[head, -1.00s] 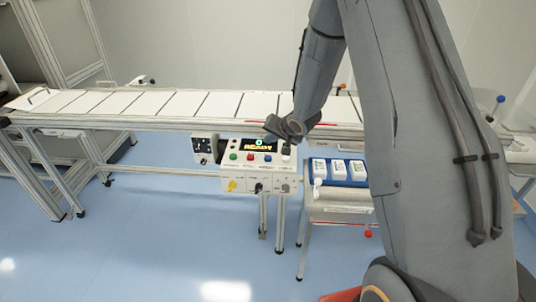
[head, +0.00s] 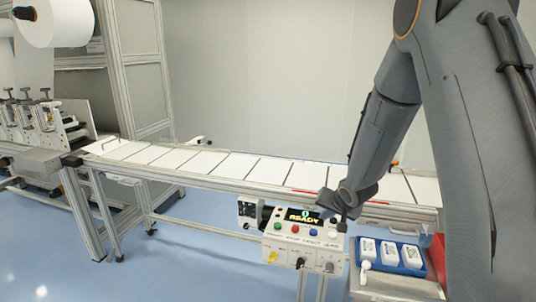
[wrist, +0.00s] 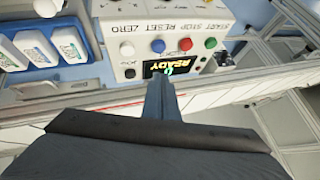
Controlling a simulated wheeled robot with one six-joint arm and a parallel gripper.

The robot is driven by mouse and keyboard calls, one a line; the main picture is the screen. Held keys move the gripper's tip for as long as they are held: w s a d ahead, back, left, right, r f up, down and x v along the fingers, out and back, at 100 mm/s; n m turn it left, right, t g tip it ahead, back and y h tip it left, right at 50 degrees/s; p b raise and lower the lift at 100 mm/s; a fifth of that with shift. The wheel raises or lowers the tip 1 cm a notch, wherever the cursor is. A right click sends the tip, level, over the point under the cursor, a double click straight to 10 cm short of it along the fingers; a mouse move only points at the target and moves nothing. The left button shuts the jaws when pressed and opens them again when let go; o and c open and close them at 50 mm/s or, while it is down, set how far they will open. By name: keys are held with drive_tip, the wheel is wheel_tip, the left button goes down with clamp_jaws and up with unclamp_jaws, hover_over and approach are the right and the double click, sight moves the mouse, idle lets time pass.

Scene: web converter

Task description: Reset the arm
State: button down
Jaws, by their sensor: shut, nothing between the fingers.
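My gripper (wrist: 159,88) is shut and empty in the wrist view. Its narrow tips point at the display (wrist: 165,68) of the control panel. In the head view my arm reaches down from the upper right, and its end (head: 338,204) is at the right of the panel's top. The control panel (head: 290,258) is a light box with a lit display (head: 304,216) reading "READY", a row of coloured buttons and lower knobs. In the wrist view the panel appears upside down, with blue (wrist: 158,46), red (wrist: 185,44) and green (wrist: 211,43) buttons. I cannot tell whether the gripper touches the panel.
A conveyor (head: 205,163) with white sheets runs behind the panel. A large white roll (head: 55,22) and machine frame (head: 137,75) stand at the left. Blue floor (head: 190,250) is open in front.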

drive_tip(key=s+a+r+n+g+b, duration=0.1)
drive_tip(key=s+r+n+g, duration=0.1)
drive_tip(key=s, duration=1.3)
drive_tip(key=s+a+r+n+g+h+b, duration=0.1)
drive_tip(key=s+g, duration=0.3)
drive_tip(key=s, duration=1)
drive_tip(key=shift+s+a+r+n+b, duration=0.15)
drive_tip(key=shift+s+r+n+b, duration=0.35)
drive_tip(key=shift+n, duration=0.3)
drive_tip(key=shift+w+f, duration=0.1)
